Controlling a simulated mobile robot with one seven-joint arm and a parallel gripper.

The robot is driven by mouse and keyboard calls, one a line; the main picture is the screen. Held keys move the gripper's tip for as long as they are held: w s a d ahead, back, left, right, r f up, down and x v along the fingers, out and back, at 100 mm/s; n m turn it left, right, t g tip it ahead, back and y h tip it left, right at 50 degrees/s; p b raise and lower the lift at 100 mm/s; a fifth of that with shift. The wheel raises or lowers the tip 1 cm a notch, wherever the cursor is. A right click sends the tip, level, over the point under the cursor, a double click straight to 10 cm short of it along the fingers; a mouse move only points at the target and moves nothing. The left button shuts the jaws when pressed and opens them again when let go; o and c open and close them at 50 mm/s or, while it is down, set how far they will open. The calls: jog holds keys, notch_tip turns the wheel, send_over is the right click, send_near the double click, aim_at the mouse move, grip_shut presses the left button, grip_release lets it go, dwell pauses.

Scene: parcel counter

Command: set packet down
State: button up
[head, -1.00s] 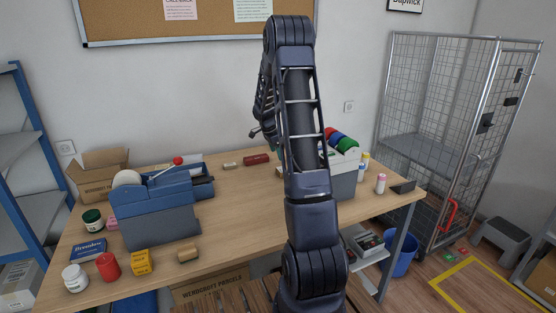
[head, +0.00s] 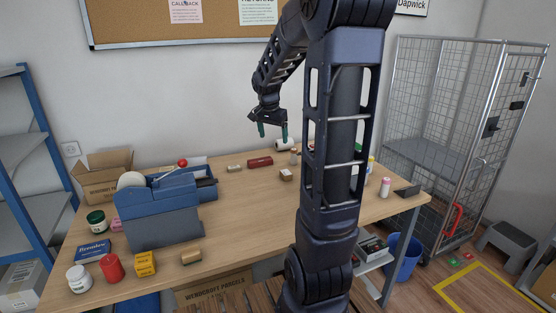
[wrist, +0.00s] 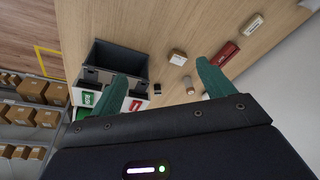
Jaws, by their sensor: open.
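My gripper (head: 272,133) is open and empty, raised over the back of the table. Its green fingertips also show in the wrist view (wrist: 165,78), with nothing between them. I cannot tell which packet the task names. A small brown packet (head: 286,174) lies on the table below and to the right of the gripper; it also shows in the wrist view (wrist: 177,57). A dark red box (head: 260,162) and a small beige packet (head: 234,169) lie farther left along the back. Both show in the wrist view, the red box (wrist: 225,53) and the beige packet (wrist: 252,25).
A blue-grey tape dispenser (head: 160,212) stands at the left, with jars and boxes around it. A dark open bin (wrist: 120,61) and a small bottle (wrist: 188,84) show in the wrist view. My arm hides part of the table's right side. The middle tabletop is clear.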

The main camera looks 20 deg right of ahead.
jog(key=s+a+r+n+t, duration=0.1)
jog(key=s+a+n, duration=0.1)
jog(key=s, duration=0.6)
jog(key=s+a+n+y, duration=0.1)
jog(key=s+a+n, duration=0.2)
jog(key=s+n, duration=0.2)
jog(key=s+a+r+n+t+y, duration=0.1)
jog(key=s+a+n, duration=0.2)
jog(key=s, duration=0.9)
jog(key=shift+a+r+t, duration=0.25)
jog(key=shift+r+t, duration=0.05)
